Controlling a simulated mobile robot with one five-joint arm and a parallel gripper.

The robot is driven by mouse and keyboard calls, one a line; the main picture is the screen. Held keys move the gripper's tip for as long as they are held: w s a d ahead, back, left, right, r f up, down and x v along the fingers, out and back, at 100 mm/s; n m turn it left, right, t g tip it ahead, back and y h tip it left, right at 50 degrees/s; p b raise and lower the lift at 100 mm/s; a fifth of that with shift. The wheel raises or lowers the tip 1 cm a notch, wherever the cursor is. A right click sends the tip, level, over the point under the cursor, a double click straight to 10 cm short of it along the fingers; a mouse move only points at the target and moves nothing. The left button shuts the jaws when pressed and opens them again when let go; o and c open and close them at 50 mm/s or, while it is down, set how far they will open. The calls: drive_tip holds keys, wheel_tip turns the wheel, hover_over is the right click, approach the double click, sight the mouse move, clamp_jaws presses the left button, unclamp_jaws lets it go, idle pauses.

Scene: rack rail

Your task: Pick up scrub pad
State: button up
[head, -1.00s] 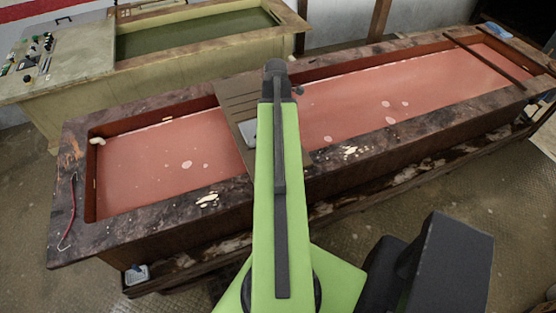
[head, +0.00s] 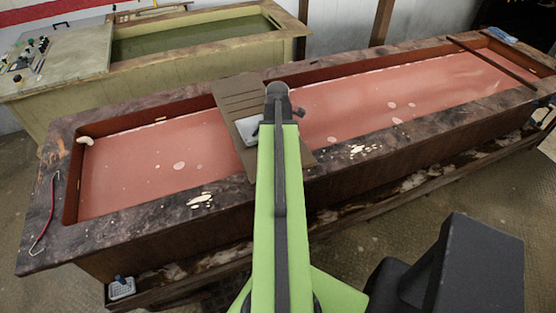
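No item is clearly recognisable as the scrub pad. A small white block (head: 247,130) lies on the brown slatted board across the long basin, just left of my arm. A small blue item (head: 502,34) lies on the far right rim. A small white holder with something blue (head: 121,288) sits low at the front left, on the lower ledge. My green arm reaches forward over the basin's front rim. My gripper (head: 277,106) is at its dark far end, near the board and mostly hidden by the arm; its fingers cannot be made out.
The long basin (head: 115,227) holds pinkish liquid and has a wide dark stone-like rim. The slatted board (head: 238,95) spans it. A red curved rod (head: 46,215) lies on the left rim. A greenish basin (head: 150,72) stands behind.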

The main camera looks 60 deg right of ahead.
drive_tip(key=c, duration=1.5)
wheel_tip(320, 180, up, 5)
drive_tip(key=p, duration=0.5)
drive_tip(key=shift+f, duration=0.2)
drive_tip(key=s+r+p, duration=0.2)
drive_tip(key=s, duration=0.2)
drive_tip(key=s+r+p, duration=0.2)
drive_tip(key=s, duration=0.1)
drive_tip(key=s+d+r+p, duration=0.1)
drive_tip(key=s+r+p, duration=0.1)
drive_tip(key=s, duration=0.2)
drive_tip(key=shift+s+r, duration=0.2)
drive_tip(key=shift+s, duration=0.1)
